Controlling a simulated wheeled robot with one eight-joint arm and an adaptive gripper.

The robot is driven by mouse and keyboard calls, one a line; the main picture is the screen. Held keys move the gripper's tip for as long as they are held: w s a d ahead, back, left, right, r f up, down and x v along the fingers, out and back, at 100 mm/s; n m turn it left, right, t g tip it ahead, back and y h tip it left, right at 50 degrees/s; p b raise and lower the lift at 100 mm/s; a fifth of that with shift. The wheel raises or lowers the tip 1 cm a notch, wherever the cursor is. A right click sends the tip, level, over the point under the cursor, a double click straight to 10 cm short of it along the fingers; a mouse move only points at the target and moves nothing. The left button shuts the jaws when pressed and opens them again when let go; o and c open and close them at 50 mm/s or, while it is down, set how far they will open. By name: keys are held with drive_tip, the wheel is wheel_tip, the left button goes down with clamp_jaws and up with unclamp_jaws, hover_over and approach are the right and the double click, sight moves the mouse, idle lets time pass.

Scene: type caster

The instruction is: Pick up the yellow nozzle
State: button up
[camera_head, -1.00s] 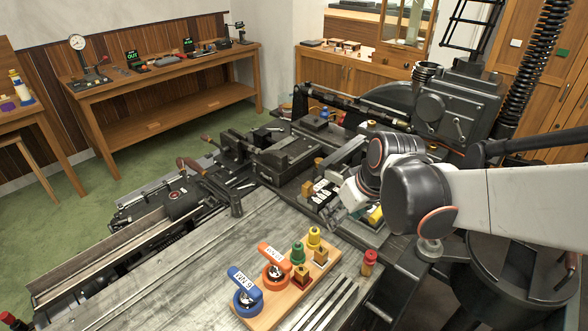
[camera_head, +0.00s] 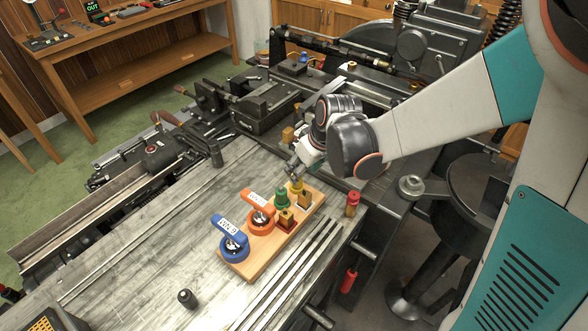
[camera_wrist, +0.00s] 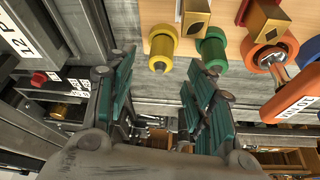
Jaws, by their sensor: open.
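The yellow nozzle (camera_head: 297,187) stands at the far end of a wooden board (camera_head: 252,262), beside a green nozzle (camera_head: 281,198). My gripper (camera_head: 297,167) is just above and behind the yellow nozzle and partly hides it. In the wrist view the yellow nozzle (camera_wrist: 161,46) lies ahead of my gripper (camera_wrist: 164,68), between the directions of its two spread fingers. The fingers are open with nothing between them. The green nozzle also shows in the wrist view (camera_wrist: 212,50), ahead of the right finger.
The board also holds an orange-handled piece (camera_head: 261,218), a blue-handled piece (camera_head: 234,243) and brass blocks (camera_head: 286,220). A red-topped brass piece (camera_head: 352,204) stands to the right. Metal strips (camera_head: 290,275) lie in front. Dark machinery (camera_head: 262,110) stands behind; the bench left of the board is mostly clear.

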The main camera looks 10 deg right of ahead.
drive_tip(key=shift+b+x, duration=1.1)
drive_tip(key=shift+x, duration=1.7)
drive_tip(key=shift+a+r, duration=0.1)
drive_tip(key=shift+r, duration=0.05)
drive_tip(key=c, duration=1.2)
